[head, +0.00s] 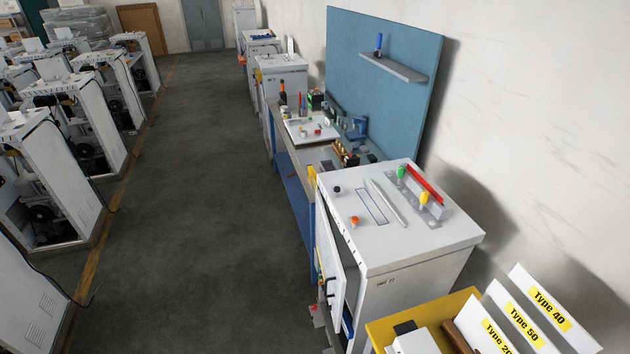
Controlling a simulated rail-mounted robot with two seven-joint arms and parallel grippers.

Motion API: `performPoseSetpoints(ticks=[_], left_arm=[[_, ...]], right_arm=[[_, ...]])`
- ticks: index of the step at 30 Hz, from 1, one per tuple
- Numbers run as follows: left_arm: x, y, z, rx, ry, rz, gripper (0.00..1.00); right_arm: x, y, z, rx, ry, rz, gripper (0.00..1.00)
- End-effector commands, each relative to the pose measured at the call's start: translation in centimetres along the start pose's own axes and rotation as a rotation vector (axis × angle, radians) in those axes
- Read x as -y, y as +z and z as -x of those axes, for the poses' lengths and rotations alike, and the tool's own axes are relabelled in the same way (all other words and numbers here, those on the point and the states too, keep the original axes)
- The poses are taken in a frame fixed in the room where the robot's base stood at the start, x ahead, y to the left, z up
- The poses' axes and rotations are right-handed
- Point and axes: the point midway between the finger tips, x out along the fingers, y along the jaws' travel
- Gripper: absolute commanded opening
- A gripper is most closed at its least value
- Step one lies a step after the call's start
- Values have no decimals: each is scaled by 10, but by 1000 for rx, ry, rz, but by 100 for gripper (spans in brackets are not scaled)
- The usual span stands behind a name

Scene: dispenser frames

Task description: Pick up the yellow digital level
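I cannot make out the yellow digital level for certain. A small narrow yellow object (311,177) shows at the front edge of the workbench, beside the near white cabinet. It is too small to tell whether it is the level. Neither of my grippers is in view.
The near white cabinet (425,262) carries a red bar (425,185), a pale rod (386,203) and small coloured knobs. Its front door stands partly open. The workbench (285,160) behind holds a white tray and tools. A yellow bin (382,335) is bottom right. The aisle floor (210,200) is clear.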

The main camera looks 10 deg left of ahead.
Motion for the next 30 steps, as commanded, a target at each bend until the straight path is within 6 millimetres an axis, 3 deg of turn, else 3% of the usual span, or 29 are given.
performPoseSetpoints(ticks=[14, 20, 30], left_arm=[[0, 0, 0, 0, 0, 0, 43], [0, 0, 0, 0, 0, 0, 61], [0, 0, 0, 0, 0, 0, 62]], right_arm=[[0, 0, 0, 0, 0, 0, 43], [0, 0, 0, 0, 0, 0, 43], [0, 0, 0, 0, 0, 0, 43]])
